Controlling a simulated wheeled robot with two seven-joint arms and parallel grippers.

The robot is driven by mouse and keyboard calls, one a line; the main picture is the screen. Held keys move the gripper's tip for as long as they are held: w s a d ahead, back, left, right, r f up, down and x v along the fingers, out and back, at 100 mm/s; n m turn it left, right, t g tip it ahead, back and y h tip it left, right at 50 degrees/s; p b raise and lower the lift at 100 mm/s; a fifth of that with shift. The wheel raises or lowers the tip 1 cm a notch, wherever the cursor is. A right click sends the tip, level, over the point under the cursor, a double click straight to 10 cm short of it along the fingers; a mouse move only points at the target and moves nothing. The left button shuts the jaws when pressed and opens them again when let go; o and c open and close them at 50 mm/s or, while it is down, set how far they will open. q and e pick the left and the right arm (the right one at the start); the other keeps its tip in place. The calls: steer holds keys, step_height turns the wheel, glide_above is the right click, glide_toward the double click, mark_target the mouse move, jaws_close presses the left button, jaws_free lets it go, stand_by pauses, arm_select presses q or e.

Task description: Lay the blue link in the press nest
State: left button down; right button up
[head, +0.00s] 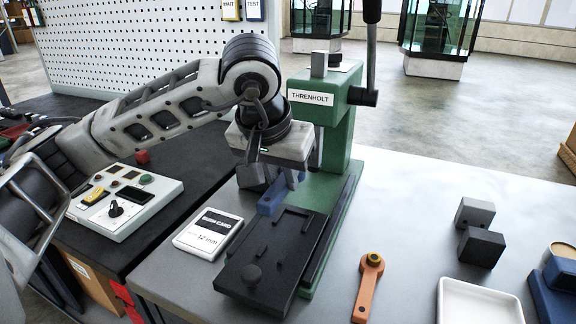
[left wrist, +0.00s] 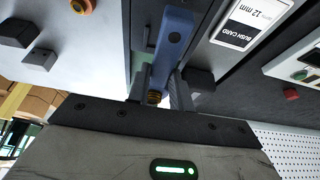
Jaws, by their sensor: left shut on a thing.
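My left gripper (head: 278,178) is shut on the blue link (head: 270,197), at the back end of the dark press nest (head: 262,262). In the left wrist view my gripper (left wrist: 160,88) has its fingers on either side of the blue link (left wrist: 174,42), near its brass-coloured bush. The link's far end reaches over the nest's dark plate. I cannot tell whether the link touches the nest. Part of the link is hidden by the fingers in the head view. The nest has low raised ribs and a round knob at its front. My right gripper is not in view.
The green press (head: 339,130) stands right behind the nest. A bush card (head: 208,236) lies left of it. An orange link (head: 368,288), dark blocks (head: 482,247) and a white tray (head: 480,303) lie right. A control box (head: 125,203) stands left. Table between nest and orange link is clear.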

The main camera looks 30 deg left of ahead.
mark_target(285, 234)
arm_select(q)
steer(key=shift+s+f+b, duration=0.15)
steer(key=shift+f+b, duration=0.25)
steer(key=shift+f, duration=0.3)
steer(key=shift+f+b, duration=0.45)
steer(key=shift+f, duration=0.2)
steer(key=shift+f+b, duration=0.55)
steer(key=shift+f, duration=0.4)
steer(key=shift+f+b, duration=1)
steer(key=shift+f, duration=0.6)
steer(key=shift+f+b, duration=1.05)
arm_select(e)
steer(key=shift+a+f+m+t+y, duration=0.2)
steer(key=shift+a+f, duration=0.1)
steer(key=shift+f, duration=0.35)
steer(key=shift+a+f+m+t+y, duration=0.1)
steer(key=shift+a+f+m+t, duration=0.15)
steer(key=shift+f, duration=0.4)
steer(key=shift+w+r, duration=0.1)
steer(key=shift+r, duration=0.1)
arm_select(q)
steer(key=shift+f+b, duration=0.25)
steer(key=shift+b, duration=0.05)
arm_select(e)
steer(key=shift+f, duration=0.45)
